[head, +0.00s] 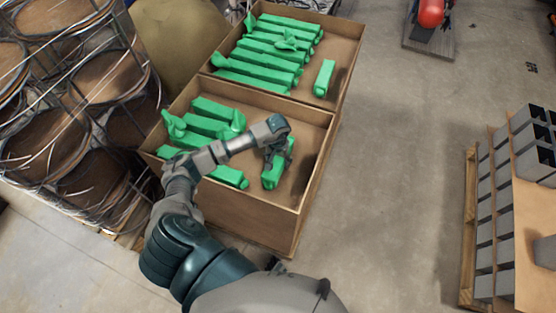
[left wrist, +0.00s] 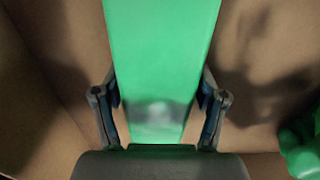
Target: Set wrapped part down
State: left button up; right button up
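A long green wrapped part (head: 272,176) is in the near compartment of the brown crate (head: 312,115), toward its right side. My left gripper (head: 276,150) reaches down over this part from the left. In the left wrist view the green part (left wrist: 160,60) runs up between the two fingers of my left gripper (left wrist: 160,100). The fingers lie against its two sides, and it looks gripped. I cannot tell whether its underside touches the crate floor. My right gripper is not in view.
Several green parts (head: 216,108) lie left in the near compartment, and several more (head: 260,65) fill the far one. Wire reels (head: 60,90) stand at left. A pallet with grey blocks (head: 488,215) is at right. Concrete floor between is clear.

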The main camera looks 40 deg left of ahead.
pick_arm(q)
jog(key=shift+o, duration=0.3)
jog(key=shift+d+r, duration=0.1)
jog(key=shift+d, duration=0.1)
jog(key=shift+d+r, duration=0.15)
jog(key=shift+d, duration=0.25)
jog(key=shift+d+r, duration=0.1)
jog(key=shift+r, duration=0.15)
jog(key=r, duration=0.7)
jog(key=a+r, duration=0.1)
jog(key=r, duration=0.2)
jog(key=shift+r, duration=0.2)
jog(key=shift+d+r, duration=0.25)
jog(key=shift+r, duration=0.25)
jog(key=shift+d, duration=0.15)
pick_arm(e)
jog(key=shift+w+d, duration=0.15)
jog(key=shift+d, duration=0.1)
pick_arm(q)
jog(key=shift+a, duration=0.2)
